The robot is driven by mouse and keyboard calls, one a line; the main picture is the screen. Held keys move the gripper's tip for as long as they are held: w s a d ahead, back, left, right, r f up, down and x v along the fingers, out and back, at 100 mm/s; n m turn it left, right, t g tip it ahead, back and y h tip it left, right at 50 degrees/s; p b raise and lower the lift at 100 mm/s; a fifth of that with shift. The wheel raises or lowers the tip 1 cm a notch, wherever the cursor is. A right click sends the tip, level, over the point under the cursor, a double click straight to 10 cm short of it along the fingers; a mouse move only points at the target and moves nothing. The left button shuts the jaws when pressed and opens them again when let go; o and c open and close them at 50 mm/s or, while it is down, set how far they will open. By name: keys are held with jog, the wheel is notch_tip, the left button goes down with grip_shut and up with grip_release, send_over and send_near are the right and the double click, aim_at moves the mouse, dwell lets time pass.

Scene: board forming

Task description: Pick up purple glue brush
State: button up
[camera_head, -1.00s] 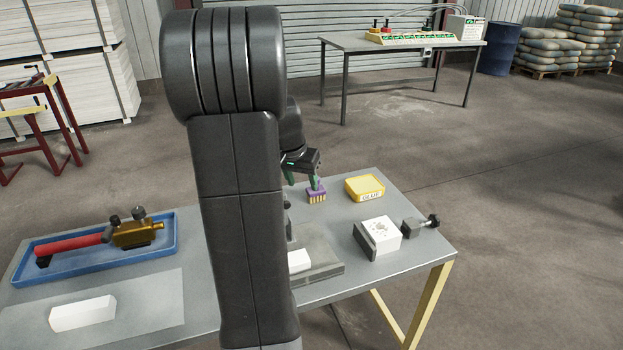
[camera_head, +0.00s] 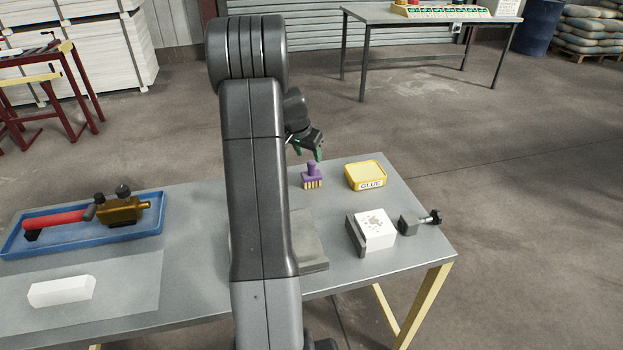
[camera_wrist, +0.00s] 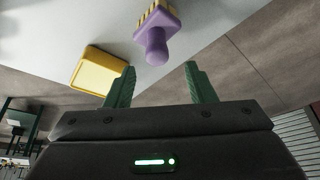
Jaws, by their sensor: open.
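The purple glue brush (camera_head: 312,175) stands upright on the grey table, its yellow bristles down and its handle up. My gripper (camera_head: 309,153) is above the brush in the head view, with its green fingers apart and nothing between them. In the wrist view, the fingers of my gripper (camera_wrist: 158,84) are spread wide. The purple handle of the brush (camera_wrist: 155,45) points toward the gap between them and lies beyond the fingertips. The brush is apart from the fingers.
A yellow glue box (camera_head: 366,176) stands right of the brush; it also shows in the wrist view (camera_wrist: 97,72). A white block in a vise (camera_head: 374,230) is nearer. A blue tray (camera_head: 20,246) with a red-handled tool and a white block (camera_head: 62,290) are at left.

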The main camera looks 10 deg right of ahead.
aim_at(311, 162)
jog(key=shift+s+p+x, duration=0.15)
jog(key=shift+p+x, duration=0.2)
jog(key=shift+x, duration=1)
jog(key=shift+s+p+x, duration=0.15)
jog(key=shift+p+x, duration=0.15)
jog(key=shift+x, duration=1.05)
grip_shut()
